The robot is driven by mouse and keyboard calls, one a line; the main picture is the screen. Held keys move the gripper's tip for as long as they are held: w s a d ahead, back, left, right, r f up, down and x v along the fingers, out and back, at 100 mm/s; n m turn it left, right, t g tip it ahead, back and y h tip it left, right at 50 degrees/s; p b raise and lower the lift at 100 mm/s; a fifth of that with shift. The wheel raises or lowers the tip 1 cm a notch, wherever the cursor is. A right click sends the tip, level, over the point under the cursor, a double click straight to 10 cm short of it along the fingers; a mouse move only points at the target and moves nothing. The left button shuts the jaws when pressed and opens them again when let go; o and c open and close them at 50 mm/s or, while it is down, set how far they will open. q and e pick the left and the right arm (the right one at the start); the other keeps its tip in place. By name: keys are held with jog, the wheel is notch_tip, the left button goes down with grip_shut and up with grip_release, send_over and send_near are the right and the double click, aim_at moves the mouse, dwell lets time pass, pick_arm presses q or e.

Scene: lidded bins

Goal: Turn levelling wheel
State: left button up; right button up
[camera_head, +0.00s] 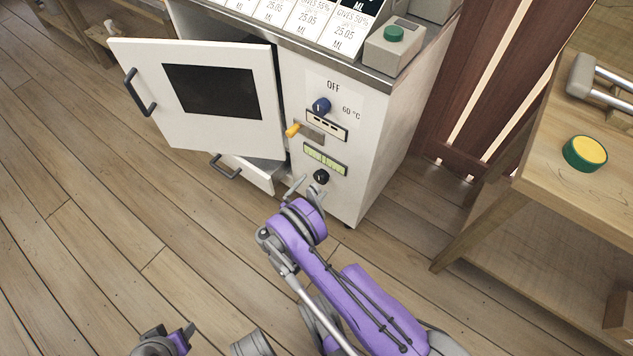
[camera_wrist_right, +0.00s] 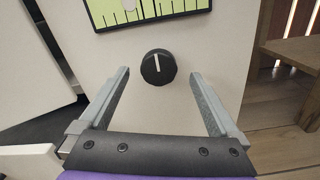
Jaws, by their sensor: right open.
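A black levelling wheel (camera_head: 321,176) with a white pointer line sits low on the white cabinet's front. In the right wrist view the wheel (camera_wrist_right: 158,67) lies between the fingertips, its line pointing nearly straight up. A yellow-green level display (camera_head: 325,159) is just above it; its lower part (camera_wrist_right: 140,10) shows in the wrist view. My right gripper (camera_head: 308,188) is open in front of the wheel, its fingers on either side with gaps and nothing held. My left gripper (camera_head: 172,342) is at the bottom left edge, partly cut off; its fingers are unclear.
The cabinet door (camera_head: 150,90) stands open to the left, above a drawer (camera_head: 250,172) standing slightly out. A blue knob (camera_head: 321,105) and a yellow-orange lever (camera_head: 293,130) stick out above the display. A wooden table (camera_head: 560,120) stands right.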

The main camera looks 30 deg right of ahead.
aim_at(319, 179)
jog(key=shift+b+x, duration=0.3)
jog(key=shift+x, duration=1.55)
jog(key=c, duration=1.4)
